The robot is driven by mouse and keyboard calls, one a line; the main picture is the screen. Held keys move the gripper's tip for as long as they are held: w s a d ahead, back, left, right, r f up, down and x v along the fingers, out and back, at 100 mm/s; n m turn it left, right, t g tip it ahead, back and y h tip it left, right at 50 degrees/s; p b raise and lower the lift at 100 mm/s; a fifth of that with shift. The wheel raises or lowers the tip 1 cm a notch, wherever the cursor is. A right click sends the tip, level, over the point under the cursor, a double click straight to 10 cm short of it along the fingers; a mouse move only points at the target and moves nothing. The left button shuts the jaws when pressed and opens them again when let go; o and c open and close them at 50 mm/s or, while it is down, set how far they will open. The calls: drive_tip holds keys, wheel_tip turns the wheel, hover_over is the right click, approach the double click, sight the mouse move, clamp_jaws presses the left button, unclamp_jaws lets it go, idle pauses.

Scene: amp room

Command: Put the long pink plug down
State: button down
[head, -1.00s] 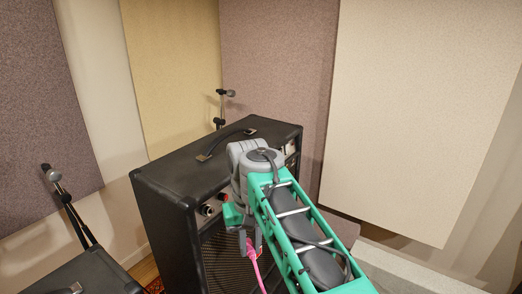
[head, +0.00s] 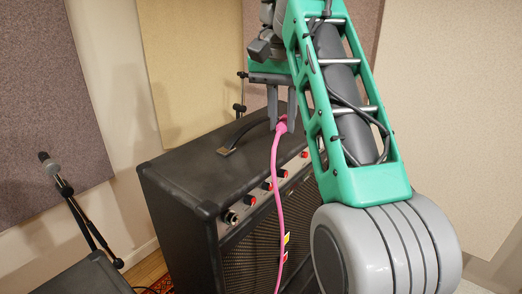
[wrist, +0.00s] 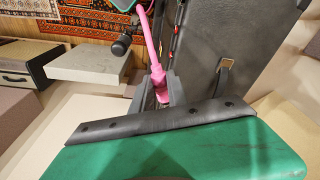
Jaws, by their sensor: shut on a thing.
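The long pink plug (head: 281,126) is held between the fingertips of my gripper (head: 280,124), above the front top edge of the black amplifier (head: 185,170). Its pink cable hangs down in front of the amplifier's knobs and grille. In the wrist view the pink plug (wrist: 157,82) sits between the two grey fingers (wrist: 158,92), with the cable leading away upward. The finger bodies partly hide the plug's end. My gripper is shut on the plug.
The amplifier top has a carry handle (head: 238,133). A microphone on a stand (head: 57,177) is at the left, beside another dark cabinet (head: 85,278). The wrist view shows a pale grey block (wrist: 88,62) and a patterned rug (wrist: 60,27).

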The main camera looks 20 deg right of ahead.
drive_tip(key=w+a+f, duration=0.2)
drive_tip(key=w, duration=0.2)
hover_over(256, 160)
drive_tip(key=f, duration=0.3)
drive_tip(key=s+f, duration=0.1)
drive_tip(key=f, duration=0.1)
drive_tip(key=shift+a+f, duration=0.15)
drive_tip(key=shift+f, duration=0.1)
drive_tip(key=f, duration=0.1)
drive_tip(key=f+b, duration=0.1)
drive_tip(key=f, duration=0.1)
drive_tip(key=shift+w+a+f, duration=0.1)
drive_tip(key=shift+w, duration=0.25)
drive_tip(key=shift+s, duration=0.1)
